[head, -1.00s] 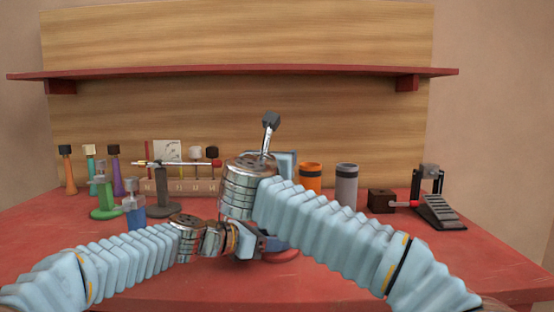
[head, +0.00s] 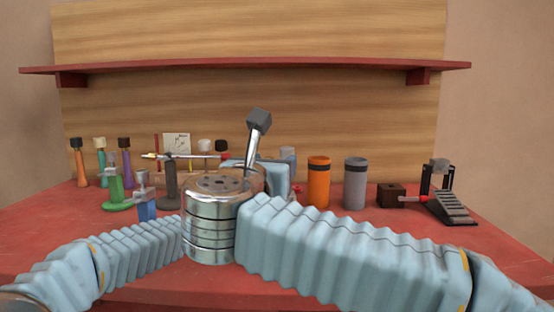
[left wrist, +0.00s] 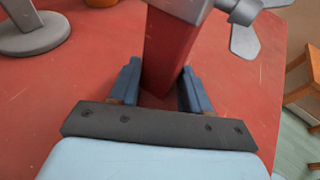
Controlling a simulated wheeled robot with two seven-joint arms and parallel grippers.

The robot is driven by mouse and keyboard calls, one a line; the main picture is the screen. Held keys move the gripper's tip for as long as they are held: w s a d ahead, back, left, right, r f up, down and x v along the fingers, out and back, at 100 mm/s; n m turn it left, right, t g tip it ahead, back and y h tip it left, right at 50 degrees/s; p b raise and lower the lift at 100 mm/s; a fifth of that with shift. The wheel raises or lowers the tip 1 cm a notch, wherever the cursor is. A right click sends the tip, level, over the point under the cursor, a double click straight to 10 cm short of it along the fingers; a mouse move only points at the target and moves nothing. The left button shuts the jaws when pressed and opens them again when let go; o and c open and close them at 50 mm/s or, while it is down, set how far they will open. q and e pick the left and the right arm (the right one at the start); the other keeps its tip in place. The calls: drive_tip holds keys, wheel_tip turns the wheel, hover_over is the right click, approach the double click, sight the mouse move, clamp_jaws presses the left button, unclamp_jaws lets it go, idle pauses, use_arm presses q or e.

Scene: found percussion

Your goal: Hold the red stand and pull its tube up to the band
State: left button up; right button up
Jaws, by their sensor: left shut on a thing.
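In the left wrist view the red stand (left wrist: 168,52) is a square red post with a grey collar and wing nut (left wrist: 243,20) at its top. My left gripper (left wrist: 159,88) has its two blue fingers on either side of the post and is shut on it. I cannot make out the tube or the band.
Behind stand orange (head: 319,186) and grey (head: 355,186) canisters, a dark box (head: 391,196) and a pedal (head: 450,207). At left are a green stand (head: 116,190), a blue stand (head: 147,208) and several coloured handles. The red table's front right is clear.

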use_arm(q)
drive_tip(key=shift+f, duration=0.25)
drive_tip(key=o, duration=0.9)
